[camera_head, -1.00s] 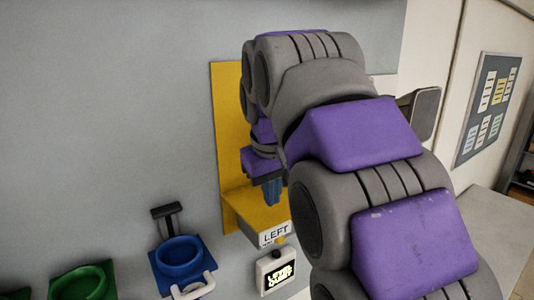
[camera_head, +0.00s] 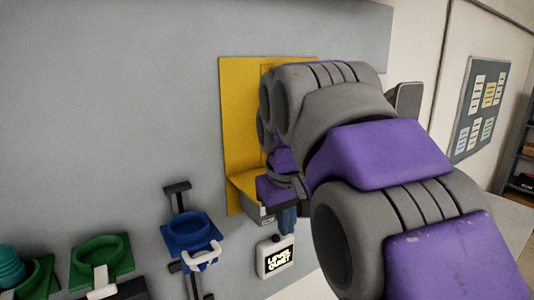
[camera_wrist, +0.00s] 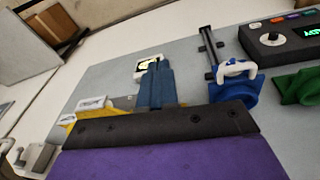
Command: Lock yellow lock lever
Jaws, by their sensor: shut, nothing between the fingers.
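In the wrist view my gripper's blue fingers (camera_wrist: 156,82) are together and empty. A yellow part (camera_wrist: 72,118) with a white piece (camera_wrist: 91,103) shows left of the fingers there. I cannot pick out the yellow lock lever for certain; my arm hides the station's right side. Contact is unclear.
A small screen unit (camera_head: 276,257) sits just below my gripper. A blue holder (camera_head: 188,230) with a white handle (camera_head: 203,255) and a green holder (camera_head: 102,255) are to the left. A black console (camera_wrist: 280,42) is at the wrist view's upper right. The upper-left wall is clear.

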